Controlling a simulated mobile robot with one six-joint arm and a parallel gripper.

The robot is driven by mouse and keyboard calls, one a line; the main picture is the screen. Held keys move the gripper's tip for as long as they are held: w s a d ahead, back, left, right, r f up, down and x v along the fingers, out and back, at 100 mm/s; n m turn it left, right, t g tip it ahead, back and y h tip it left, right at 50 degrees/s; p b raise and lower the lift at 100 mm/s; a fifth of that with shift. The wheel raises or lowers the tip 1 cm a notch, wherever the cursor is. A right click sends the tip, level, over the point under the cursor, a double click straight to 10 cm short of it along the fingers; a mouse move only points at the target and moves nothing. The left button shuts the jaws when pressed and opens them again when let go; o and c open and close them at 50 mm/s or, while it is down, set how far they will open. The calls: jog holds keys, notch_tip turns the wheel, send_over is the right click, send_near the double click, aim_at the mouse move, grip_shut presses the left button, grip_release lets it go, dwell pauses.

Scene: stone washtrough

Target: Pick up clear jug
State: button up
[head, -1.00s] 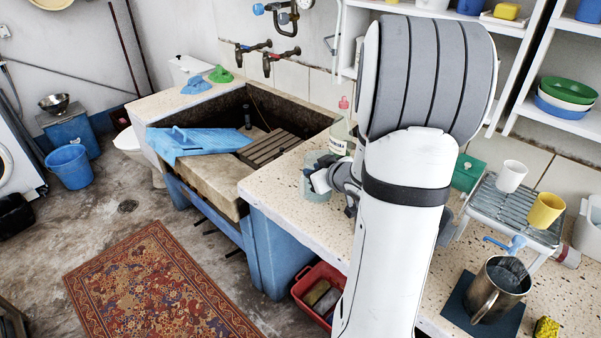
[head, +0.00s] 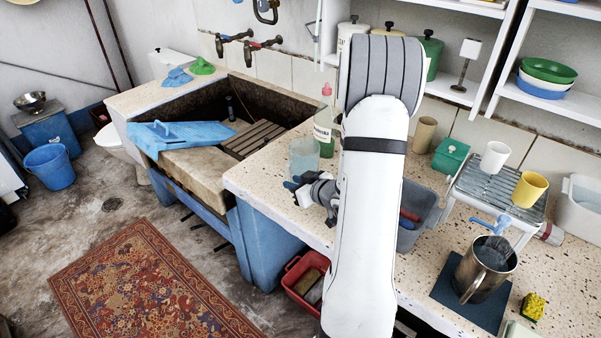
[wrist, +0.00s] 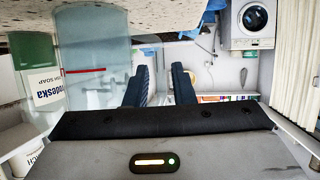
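The clear jug (head: 303,154) is a pale, see-through greenish cylinder standing on the speckled counter, left of my arm in the head view. In the wrist view, which shows the room upside down, the jug (wrist: 92,72) fills the upper left. My gripper (head: 297,190) is at the counter's front side, just nearer the camera than the jug; its body hides part of the counter there. In the wrist view my gripper (wrist: 160,86) has its two dark fingers apart with nothing between them. The jug appears left of that gap, partly behind the left finger; whether they touch is unclear.
A soap bottle (head: 325,130) stands close behind the jug. A grey-blue tub (head: 418,215) sits right of my arm. The stone trough (head: 190,160) with a blue board (head: 180,135) is left. A drying rack (head: 490,185) and steel pitcher (head: 485,268) are right.

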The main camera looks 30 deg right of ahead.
jog(key=x, duration=0.5)
jog(key=shift+w+f, duration=0.25)
jog(key=shift+s+r, duration=0.1)
jog(key=shift+c, duration=0.4)
grip_shut()
